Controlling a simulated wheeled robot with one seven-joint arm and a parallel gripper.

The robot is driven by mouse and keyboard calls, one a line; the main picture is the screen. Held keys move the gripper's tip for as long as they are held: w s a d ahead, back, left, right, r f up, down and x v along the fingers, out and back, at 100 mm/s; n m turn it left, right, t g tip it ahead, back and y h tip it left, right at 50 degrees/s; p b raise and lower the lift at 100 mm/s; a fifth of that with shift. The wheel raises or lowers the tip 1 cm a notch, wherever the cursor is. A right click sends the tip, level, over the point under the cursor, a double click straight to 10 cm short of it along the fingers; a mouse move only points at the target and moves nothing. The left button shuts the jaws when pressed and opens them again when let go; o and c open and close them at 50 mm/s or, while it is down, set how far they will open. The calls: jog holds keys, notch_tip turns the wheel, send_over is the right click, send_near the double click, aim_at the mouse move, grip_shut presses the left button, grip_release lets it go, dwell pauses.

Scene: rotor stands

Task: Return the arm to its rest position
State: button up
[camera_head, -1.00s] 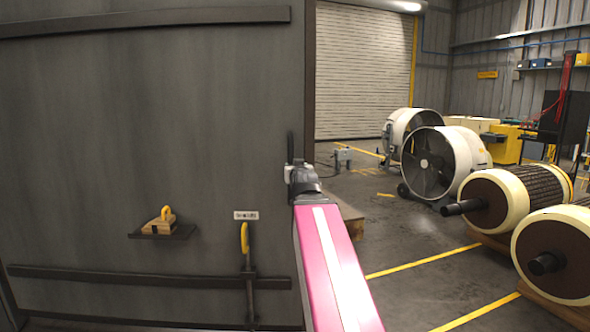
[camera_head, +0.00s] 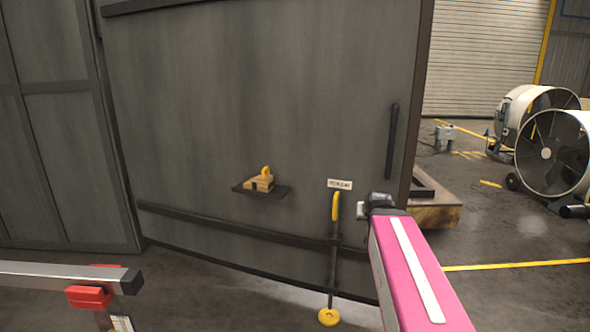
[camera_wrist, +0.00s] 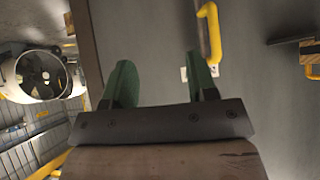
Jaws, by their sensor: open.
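My arm (camera_head: 415,270), pink with a white stripe, reaches forward from the bottom of the head view, right of centre. Its dark far end lies before the lower right part of a large grey door-like panel (camera_head: 260,110). In the wrist view, my gripper (camera_wrist: 163,82) has two green fingers standing well apart with nothing between them. The grey panel fills the background on the right there. I cannot tell the exact distance from the fingers to the panel.
The panel carries a dark upright handle (camera_head: 392,140), a small shelf (camera_head: 270,191) with a wooden block, and a yellow-handled rod (camera_head: 335,240). A grey bar with a red clamp (camera_head: 90,296) stands lower left. A wooden pallet (camera_head: 436,210) and large fans (camera_head: 553,152) stand right.

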jog(key=s+a+f+g, duration=0.3)
jog(key=s+f, duration=0.4)
jog(key=f, duration=0.3)
jog(key=s+a+f+n+g, duration=0.1)
jog(key=s+a+f+g, duration=0.3)
jog(key=f, duration=0.7)
jog(key=s+g, duration=0.2)
jog(key=s, duration=0.1)
jog(key=shift+a+f, duration=0.15)
jog(key=shift+f, duration=0.05)
